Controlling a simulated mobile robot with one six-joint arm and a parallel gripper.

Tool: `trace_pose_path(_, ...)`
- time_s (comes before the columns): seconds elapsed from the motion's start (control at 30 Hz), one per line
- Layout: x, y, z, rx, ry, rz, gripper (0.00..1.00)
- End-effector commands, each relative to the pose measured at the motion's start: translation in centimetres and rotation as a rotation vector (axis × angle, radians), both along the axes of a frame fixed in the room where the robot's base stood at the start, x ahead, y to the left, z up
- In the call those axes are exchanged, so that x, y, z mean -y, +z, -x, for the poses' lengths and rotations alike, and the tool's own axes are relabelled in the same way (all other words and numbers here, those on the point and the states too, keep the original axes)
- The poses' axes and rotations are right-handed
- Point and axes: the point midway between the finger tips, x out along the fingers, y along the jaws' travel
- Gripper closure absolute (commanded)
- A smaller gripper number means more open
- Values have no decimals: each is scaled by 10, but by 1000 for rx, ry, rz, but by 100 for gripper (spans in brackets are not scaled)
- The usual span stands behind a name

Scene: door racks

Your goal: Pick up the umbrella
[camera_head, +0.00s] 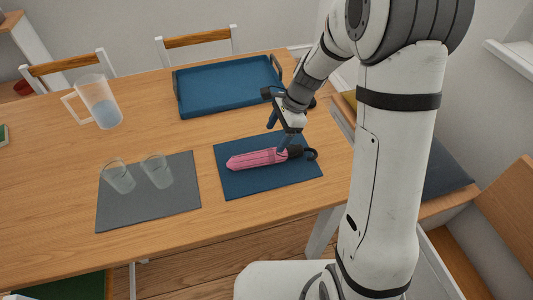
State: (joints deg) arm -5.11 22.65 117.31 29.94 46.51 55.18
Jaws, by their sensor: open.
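A folded pink umbrella (253,159) with a dark handle at its right end lies on a blue mat (240,184) near the table's front right edge. My gripper (278,136) is above the handle end of the umbrella, pointing down. Its fingers are open, one to the left over the mat's far side and one close to the umbrella near the handle. Whether a finger touches the umbrella I cannot tell. Part of the handle end is overlapped by the finger.
A blue tray (228,104) lies at the back of the wooden table (60,165). A grey mat (150,208) with two glasses (118,178) and a pitcher (98,101) are to the left. Chairs (197,38) stand behind the table.

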Motion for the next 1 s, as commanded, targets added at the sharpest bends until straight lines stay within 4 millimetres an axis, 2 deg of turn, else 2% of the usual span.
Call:
trace_pose_path(0.03,-3,-13,-4,-20,-27,-3,29)
trace_pose_path(0.2,-9,-30,-7,-50,-74,-11,29)
trace_pose_path(0.47,-17,-57,-2,-51,-76,-10,29)
trace_pose_path(0.7,-26,-90,4,-50,-74,-9,29)
trace_pose_path(1.0,-28,-96,4,-46,-74,-10,29)
